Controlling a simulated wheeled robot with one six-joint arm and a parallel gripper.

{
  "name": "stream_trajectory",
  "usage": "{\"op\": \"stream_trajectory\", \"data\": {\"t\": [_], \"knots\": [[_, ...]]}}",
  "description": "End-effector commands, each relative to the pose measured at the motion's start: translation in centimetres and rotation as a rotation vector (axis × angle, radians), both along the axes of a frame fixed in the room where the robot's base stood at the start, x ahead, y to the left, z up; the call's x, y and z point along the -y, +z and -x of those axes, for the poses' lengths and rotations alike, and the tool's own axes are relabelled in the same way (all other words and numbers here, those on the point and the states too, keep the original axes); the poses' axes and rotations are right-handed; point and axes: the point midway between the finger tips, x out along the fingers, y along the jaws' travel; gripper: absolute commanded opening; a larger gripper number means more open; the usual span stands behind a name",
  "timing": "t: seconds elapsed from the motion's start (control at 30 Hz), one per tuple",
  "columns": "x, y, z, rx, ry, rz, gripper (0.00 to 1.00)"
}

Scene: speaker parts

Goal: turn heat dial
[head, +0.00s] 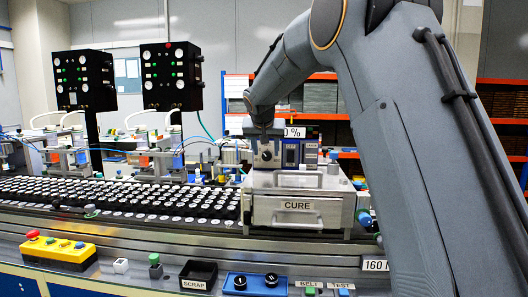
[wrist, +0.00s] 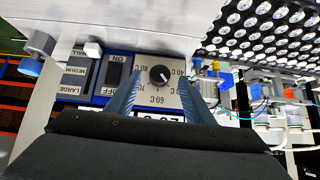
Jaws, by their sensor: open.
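The heat dial (wrist: 159,75) is a black round knob with a pale pointer mark on a light plate printed with temperatures. It shows in the wrist view between and just beyond my fingertips. My gripper (wrist: 160,85) is open, with one blue-grey finger on each side of the dial. I cannot tell whether either finger touches it. In the head view my gripper (head: 266,152) is at the control box (head: 293,153) on top of the CURE oven (head: 297,205), and my arm hides part of that box.
An ON/OFF switch (wrist: 115,73) and a size selector (wrist: 75,75) sit beside the dial. Rows of speaker parts (head: 120,196) fill the conveyor to the left. A yellow button box (head: 58,250), a SCRAP bin (head: 198,274) and a blue tray (head: 254,285) line the front.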

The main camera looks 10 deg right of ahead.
Motion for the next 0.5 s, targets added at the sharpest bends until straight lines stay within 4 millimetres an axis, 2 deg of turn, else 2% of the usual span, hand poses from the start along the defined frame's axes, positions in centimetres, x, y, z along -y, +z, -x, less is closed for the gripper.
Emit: {"op": "stream_trajectory", "data": {"t": [0.2,0.5], "knots": [[0.5,-1.7,-1.7,0.0,0.001,0.001,0.48],[0.7,-2.3,-2.2,0.001,0.001,0.001,0.48]]}}
